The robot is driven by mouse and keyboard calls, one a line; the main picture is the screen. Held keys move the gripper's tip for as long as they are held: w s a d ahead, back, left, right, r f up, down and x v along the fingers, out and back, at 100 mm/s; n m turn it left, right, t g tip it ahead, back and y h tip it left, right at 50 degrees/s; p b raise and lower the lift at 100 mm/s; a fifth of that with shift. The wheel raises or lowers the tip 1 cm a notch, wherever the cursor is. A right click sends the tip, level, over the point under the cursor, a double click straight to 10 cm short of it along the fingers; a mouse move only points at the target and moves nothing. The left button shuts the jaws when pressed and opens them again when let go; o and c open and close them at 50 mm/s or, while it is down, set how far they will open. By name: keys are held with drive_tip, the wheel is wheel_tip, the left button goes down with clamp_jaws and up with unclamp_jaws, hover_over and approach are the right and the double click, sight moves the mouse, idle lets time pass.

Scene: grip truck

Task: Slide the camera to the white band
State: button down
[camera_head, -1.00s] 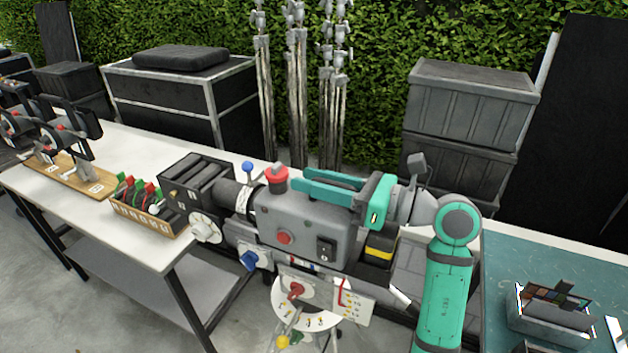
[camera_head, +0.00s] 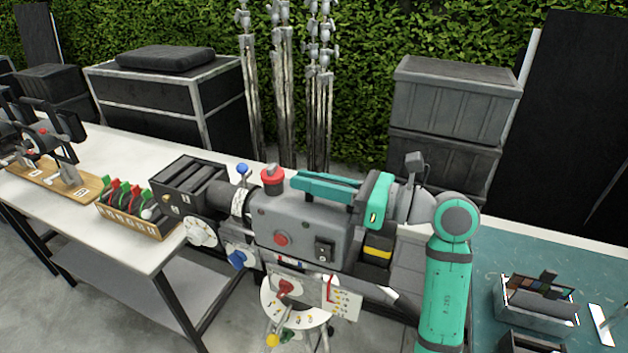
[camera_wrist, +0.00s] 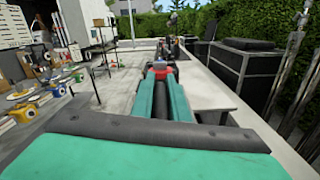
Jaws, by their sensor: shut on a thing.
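The camera has a grey body (camera_head: 300,233) with a red button on its side, a dark boxy front at left and a yellow-striped black part (camera_head: 377,253) at its rear. It sits level above a plate on a tripod. My gripper (camera_head: 318,184) lies along the camera's top from the right, its teal fingers shut on a top part that they hide. In the wrist view, the fingers (camera_wrist: 160,85) point forward to a red knob. A short white strip (camera_head: 388,293) shows below the camera's rear, right of its middle; I cannot tell if it is the white band.
A white table (camera_head: 130,160) with a wooden rack (camera_head: 135,215) stands at left, close to the camera's front. A teal table (camera_head: 490,270) with a grey tray (camera_head: 535,305) is at right. Stacked crates (camera_head: 455,105) and stands (camera_head: 285,90) are behind.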

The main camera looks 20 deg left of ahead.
drive_tip(key=shift+d, duration=0.1)
drive_tip(key=c, duration=1.7)
unclamp_jaws()
drive_tip(key=shift+c, duration=0.2)
drive_tip(key=d, duration=1)
drive_tip(key=shift+w+d, duration=0.25)
drive_tip(key=shift+d, duration=0.1)
